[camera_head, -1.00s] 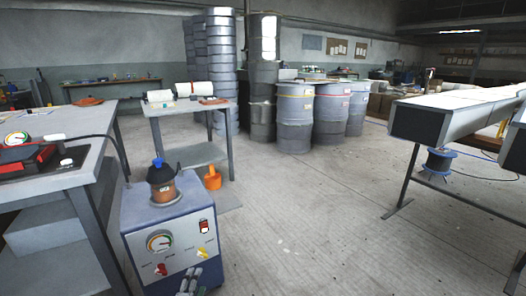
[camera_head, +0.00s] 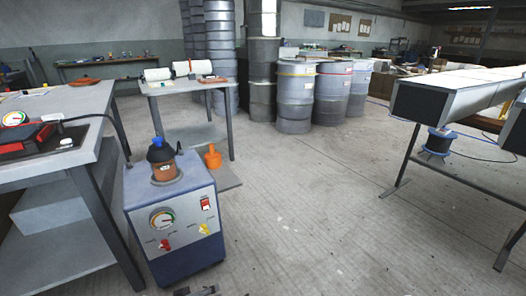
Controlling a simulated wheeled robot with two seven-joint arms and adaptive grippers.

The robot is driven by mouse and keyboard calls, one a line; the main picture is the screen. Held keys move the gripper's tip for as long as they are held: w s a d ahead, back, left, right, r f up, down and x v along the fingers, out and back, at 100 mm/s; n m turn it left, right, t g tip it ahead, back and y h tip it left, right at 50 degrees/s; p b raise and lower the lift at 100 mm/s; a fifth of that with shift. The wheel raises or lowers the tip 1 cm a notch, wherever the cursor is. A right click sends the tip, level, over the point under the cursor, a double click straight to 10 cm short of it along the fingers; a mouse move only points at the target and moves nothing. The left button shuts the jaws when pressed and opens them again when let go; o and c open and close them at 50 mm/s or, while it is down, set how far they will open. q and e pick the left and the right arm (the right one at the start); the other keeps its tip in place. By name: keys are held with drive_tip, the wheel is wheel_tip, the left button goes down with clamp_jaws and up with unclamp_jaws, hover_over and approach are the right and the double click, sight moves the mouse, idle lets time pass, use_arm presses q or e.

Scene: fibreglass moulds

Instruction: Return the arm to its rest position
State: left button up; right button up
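Only a small dark part of one of my grippers (camera_head: 200,292) shows at the bottom edge, left of centre, just below the front of a blue-grey machine. It appears to be my left one. Its fingers are mostly cut off by the frame, so I cannot tell whether it is open or shut. I see nothing held in the part that shows. My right gripper is not in view.
The machine (camera_head: 180,228) has a gauge, switches and a brown container (camera_head: 163,167) on top. A grey workbench (camera_head: 62,118) stands left. Drums (camera_head: 296,95) stand behind. Long box-shaped moulds (camera_head: 420,103) are at right. The middle floor (camera_head: 320,210) is clear.

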use_arm(q)
drive_tip(key=s+a+r+m+g+y, duration=0.1)
drive_tip(key=s+a+m+g, duration=0.1)
drive_tip(key=s, duration=0.4)
drive_tip(key=s+a+r+m+g+y, duration=0.2)
drive_tip(key=s+m, duration=0.1)
drive_tip(key=s, duration=0.2)
drive_tip(key=shift+s+r+p, duration=0.15)
drive_tip(key=shift+s+p, duration=0.25)
use_arm(e)
drive_tip(key=shift+g+h, duration=0.3)
drive_tip(key=shift+h, duration=0.4)
drive_tip(key=d+r, duration=0.3)
drive_tip(key=shift+s, duration=0.4)
use_arm(q)
drive_tip(key=p, duration=0.2)
drive_tip(key=shift+w+d+f+p, duration=0.15)
drive_tip(key=shift+w+f+p, duration=0.15)
drive_tip(key=shift+w+f, duration=0.1)
use_arm(e)
drive_tip(key=shift+w+f, duration=0.35)
drive_tip(key=shift+f, duration=0.05)
